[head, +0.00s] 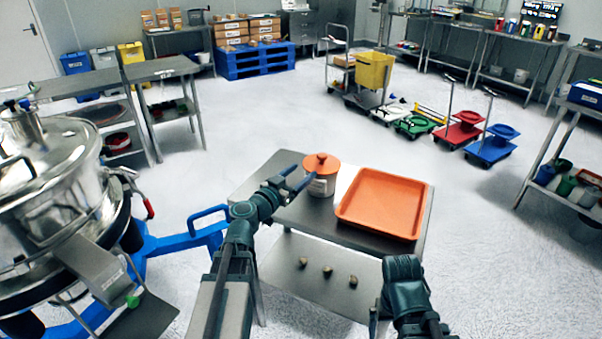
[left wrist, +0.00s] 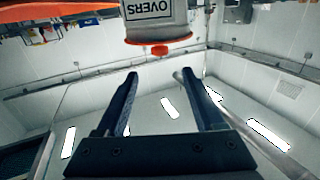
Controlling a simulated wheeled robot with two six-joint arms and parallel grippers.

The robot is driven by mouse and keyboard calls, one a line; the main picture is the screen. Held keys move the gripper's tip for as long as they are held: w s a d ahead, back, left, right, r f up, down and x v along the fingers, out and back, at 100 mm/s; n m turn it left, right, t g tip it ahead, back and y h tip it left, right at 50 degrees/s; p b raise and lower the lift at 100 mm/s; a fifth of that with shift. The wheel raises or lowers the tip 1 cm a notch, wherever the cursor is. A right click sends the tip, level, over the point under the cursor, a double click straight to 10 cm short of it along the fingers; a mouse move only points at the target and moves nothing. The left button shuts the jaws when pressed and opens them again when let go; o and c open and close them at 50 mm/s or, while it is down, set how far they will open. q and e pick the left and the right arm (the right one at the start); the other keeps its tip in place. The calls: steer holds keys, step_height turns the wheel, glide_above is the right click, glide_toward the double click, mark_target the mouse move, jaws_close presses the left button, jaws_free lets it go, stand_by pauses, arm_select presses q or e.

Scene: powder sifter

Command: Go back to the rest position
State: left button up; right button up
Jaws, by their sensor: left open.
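My left gripper (head: 300,176) is open and empty over the left part of the small steel table. Its fingertips are beside a white tub (head: 320,186) with an orange lid, which stands upright on the table. The left wrist view is upside down: the two spread fingers (left wrist: 160,75) have nothing between them, and the tub (left wrist: 157,20), labelled OVERS, shows beyond the tips. My right arm is low at the front, right of centre in the head view; its jaws cannot be made out clearly.
An orange tray (head: 384,203) lies on the table (head: 262,180), right of the tub. Several small brown lumps (head: 327,271) lie on the lower shelf. A steel sifter (head: 50,190) on a blue frame stands at the left.

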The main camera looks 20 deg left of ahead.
mark_target(319, 157)
arm_select(q)
steer(key=x, duration=1.1)
steer(key=shift+w, duration=0.1)
steer(key=shift+w+d, duration=0.15)
steer(key=shift+w, duration=0.15)
steer(key=shift+w+f, duration=0.15)
